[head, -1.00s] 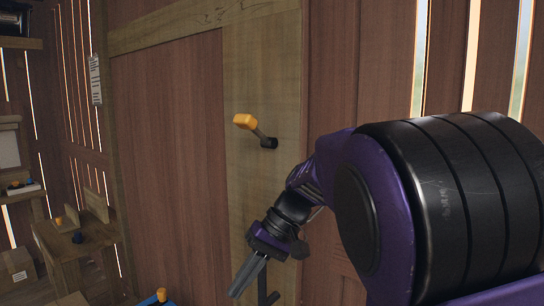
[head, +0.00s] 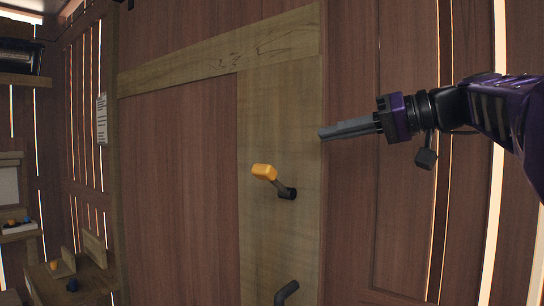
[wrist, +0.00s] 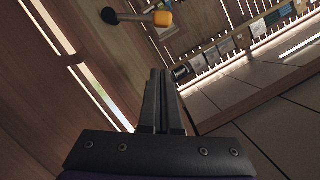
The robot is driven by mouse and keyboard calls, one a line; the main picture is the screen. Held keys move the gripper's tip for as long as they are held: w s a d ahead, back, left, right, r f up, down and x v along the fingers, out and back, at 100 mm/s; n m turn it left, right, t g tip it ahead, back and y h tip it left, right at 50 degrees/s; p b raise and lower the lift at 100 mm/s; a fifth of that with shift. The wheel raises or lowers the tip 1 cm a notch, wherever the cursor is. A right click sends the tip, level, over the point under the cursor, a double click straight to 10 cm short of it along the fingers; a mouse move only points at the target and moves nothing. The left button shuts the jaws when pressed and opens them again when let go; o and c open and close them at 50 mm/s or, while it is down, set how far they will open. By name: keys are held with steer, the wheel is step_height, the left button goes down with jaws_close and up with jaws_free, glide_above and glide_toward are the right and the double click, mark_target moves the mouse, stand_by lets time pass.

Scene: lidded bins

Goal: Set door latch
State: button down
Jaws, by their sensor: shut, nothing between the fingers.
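The door latch (head: 265,172) is a dark lever with a yellow-orange grip on the pale wooden board of the door. Its lever tilts up to the left from a dark pivot. In the wrist view the latch (wrist: 160,19) shows beyond the fingertips, near the top. My gripper (head: 322,133) is shut and empty, pointing left, above and to the right of the latch and apart from it. The shut fingers also show in the wrist view (wrist: 160,75). A dark handle (head: 287,292) sits lower on the same board.
A wooden crossbeam (head: 220,52) runs above the latch. A small wooden table (head: 70,278) with small objects stands at the lower left, and a shelf (head: 20,228) is at the far left. The space between my gripper and the latch is clear.

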steer(key=shift+s+d+r, duration=0.15)
steer(key=shift+r, duration=0.3)
glide_above(275, 182)
steer(key=w+d, duration=0.2)
step_height(275, 182, down, 2)
steer(key=f, duration=0.1)
steer(key=s+a+f, duration=0.1)
steer(key=f, duration=0.1)
steer(key=shift+s+f, duration=0.2)
steer(key=shift+a+f+b, duration=0.15)
steer(key=shift+b, duration=0.35)
steer(key=shift+s+n, duration=0.15)
steer(key=shift+n, duration=0.15)
